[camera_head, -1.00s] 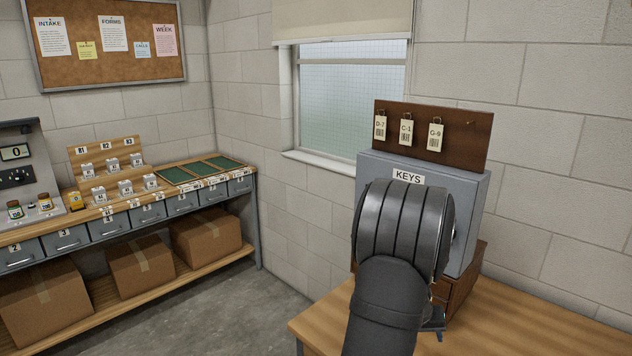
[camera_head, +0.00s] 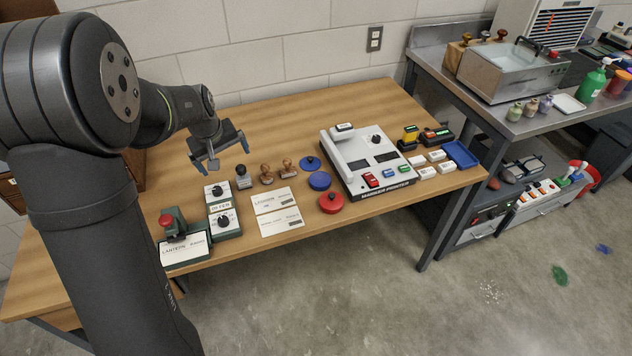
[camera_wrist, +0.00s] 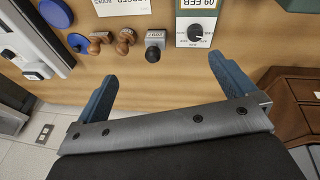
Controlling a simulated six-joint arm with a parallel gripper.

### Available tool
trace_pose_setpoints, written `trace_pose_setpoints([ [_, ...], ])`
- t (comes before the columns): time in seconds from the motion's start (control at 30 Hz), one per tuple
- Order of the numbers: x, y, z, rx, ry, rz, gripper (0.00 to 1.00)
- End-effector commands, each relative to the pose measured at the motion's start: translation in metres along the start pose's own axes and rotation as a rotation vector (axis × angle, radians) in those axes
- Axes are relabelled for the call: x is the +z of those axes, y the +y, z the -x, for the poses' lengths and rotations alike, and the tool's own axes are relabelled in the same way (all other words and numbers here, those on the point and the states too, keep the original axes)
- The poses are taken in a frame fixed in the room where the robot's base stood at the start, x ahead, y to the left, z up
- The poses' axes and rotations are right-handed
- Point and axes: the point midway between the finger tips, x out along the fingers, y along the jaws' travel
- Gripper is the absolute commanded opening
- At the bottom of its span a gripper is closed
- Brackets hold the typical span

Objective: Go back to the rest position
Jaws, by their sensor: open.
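My gripper (camera_head: 220,152) is open and empty above the back left part of the wooden table (camera_head: 262,112). Its two blue fingers stand wide apart in the wrist view (camera_wrist: 168,95), with nothing between them but bare wood. In the head view it hangs just left of a dark-handled stamp (camera_head: 243,176), clear of the table top. My arm reaches in from the left and hides part of the table's left end.
Two wooden-handled stamps (camera_head: 277,171), dial boxes (camera_head: 221,207), a red-knobbed device (camera_head: 180,240), cards (camera_head: 276,209) and round pads (camera_head: 320,181) lie near. A white label printer (camera_head: 368,158) stands right. Wooden drawers (camera_wrist: 297,110) flank the gripper. The table's back is clear.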

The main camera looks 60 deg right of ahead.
Motion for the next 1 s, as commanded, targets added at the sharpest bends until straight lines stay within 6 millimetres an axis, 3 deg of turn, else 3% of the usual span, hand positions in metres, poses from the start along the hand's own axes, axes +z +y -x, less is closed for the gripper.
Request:
trace_pose_setpoints([
  [0.03,0.01,0.029,0.006,-0.008,-0.002,-0.036,1.0],
  [0.2,0.044,0.105,0.029,-0.051,0.008,-0.11,1.0],
  [0.5,0.117,0.216,0.082,-0.108,0.092,-0.202,1.0],
  [0.6,0.137,0.238,0.095,-0.116,0.121,-0.213,1.0],
  [0.77,0.152,0.256,0.108,-0.12,0.151,-0.22,1.0],
  [0.87,0.154,0.258,0.106,-0.122,0.155,-0.219,1.0],
  [1.0,0.15,0.255,0.086,-0.124,0.154,-0.218,1.0],
])
